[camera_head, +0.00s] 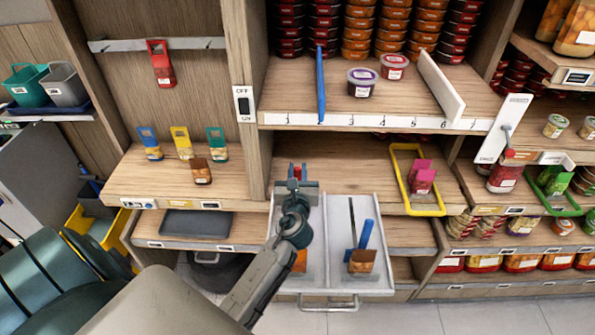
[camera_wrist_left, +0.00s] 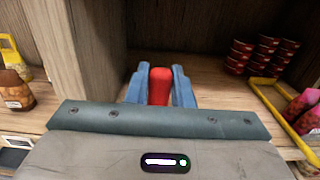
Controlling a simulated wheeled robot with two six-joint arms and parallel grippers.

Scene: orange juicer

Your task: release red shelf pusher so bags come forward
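My left gripper (camera_head: 297,172) is over the back of the left lane of a pulled-out metal tray (camera_head: 341,285). In the left wrist view, the blue fingers of my left gripper (camera_wrist_left: 160,84) stand close on both sides of the upright red pusher (camera_wrist_left: 160,88) and appear shut on it. Only a little of the red pusher shows in the head view. My arm hides much of the left lane, where part of an orange bag (camera_head: 300,261) shows. The right lane holds a blue pusher (camera_head: 364,234) behind a brown bag (camera_head: 361,262). My right gripper is out of view.
A wooden shelf with tubs (camera_head: 362,82) and a blue divider (camera_head: 320,85) overhangs behind the tray. A yellow frame (camera_head: 436,211) with pink bags (camera_head: 422,178) stands to the right. A wooden upright (camera_head: 241,40) rises at the left.

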